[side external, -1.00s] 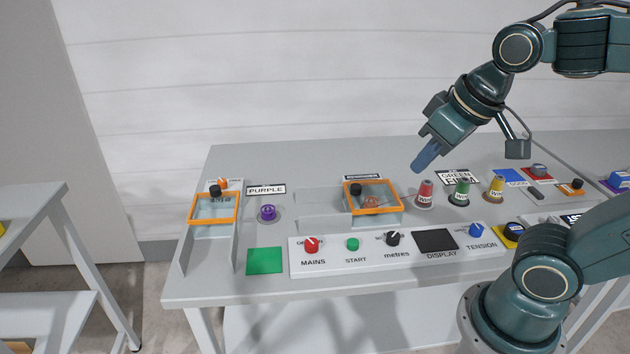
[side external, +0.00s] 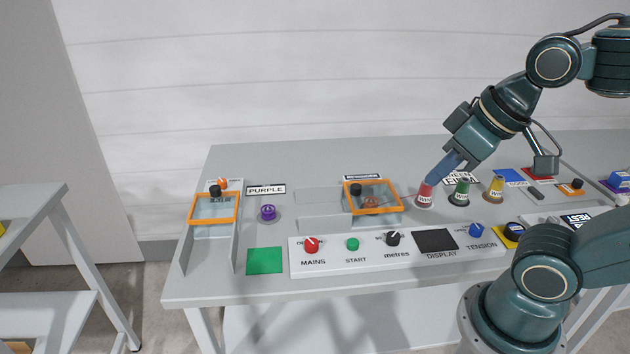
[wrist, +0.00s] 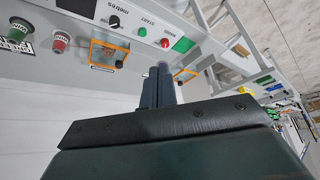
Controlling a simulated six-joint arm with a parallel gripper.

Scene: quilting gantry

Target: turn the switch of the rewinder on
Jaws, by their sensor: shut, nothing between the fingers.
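The white control panel (side external: 375,264) on the grey table carries a red knob marked MAINS (side external: 311,245), a green START button (side external: 352,244), a black metres knob (side external: 393,239), a dark DISPLAY (side external: 435,240) and a blue TENSION knob (side external: 477,230). The MAINS knob has a white pointer mark; its setting is too small to tell.
Orange-framed clear covers (side external: 373,197) (side external: 214,209) stand at the middle and left. Green (side external: 460,193) and yellow (side external: 495,190) spools stand right of the red one. A purple knob (side external: 267,212) sits behind a green square (side external: 264,261).

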